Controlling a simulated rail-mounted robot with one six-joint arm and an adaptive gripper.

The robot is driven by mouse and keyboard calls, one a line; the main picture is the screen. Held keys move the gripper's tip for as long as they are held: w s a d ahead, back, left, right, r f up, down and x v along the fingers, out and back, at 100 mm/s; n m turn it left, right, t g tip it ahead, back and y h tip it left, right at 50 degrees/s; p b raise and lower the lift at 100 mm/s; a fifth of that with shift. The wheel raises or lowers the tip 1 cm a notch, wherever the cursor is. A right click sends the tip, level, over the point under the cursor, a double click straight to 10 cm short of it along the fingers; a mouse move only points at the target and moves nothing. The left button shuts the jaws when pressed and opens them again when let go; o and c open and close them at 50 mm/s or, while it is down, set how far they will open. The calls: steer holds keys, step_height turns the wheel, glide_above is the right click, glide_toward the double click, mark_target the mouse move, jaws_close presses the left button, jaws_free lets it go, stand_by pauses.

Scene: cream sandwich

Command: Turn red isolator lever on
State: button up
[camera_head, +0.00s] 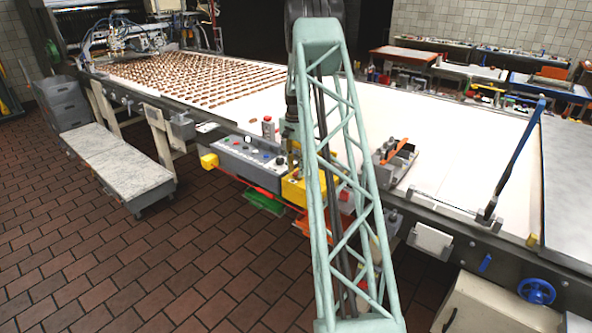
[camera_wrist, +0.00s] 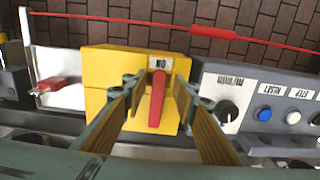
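The red isolator lever (camera_wrist: 157,98) stands on a yellow box (camera_wrist: 105,68) in the wrist view. It lies nearly upright in the picture, its upper end just below a white label (camera_wrist: 160,63) that reads ON upside down. My gripper (camera_wrist: 159,86) is open, with one finger on each side of the lever and a visible gap to it on both sides. I cannot tell how far its tips are above the box. In the head view the yellow box (camera_head: 295,190) is partly behind my arm, and the lever cannot be made out there.
Right of the box in the wrist view is a grey control panel (camera_wrist: 270,85) with a black knob (camera_wrist: 227,111) and several buttons. Left is a red handle (camera_wrist: 50,86) on a white plate. A red cord (camera_wrist: 120,20) runs across the top. The conveyor (camera_head: 440,140) lies behind.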

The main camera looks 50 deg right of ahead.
steer(key=shift+r, duration=0.1)
step_height(320, 180, up, 12)
stand_by(0.9)
steer(key=shift+a, duration=0.1)
stand_by(0.5)
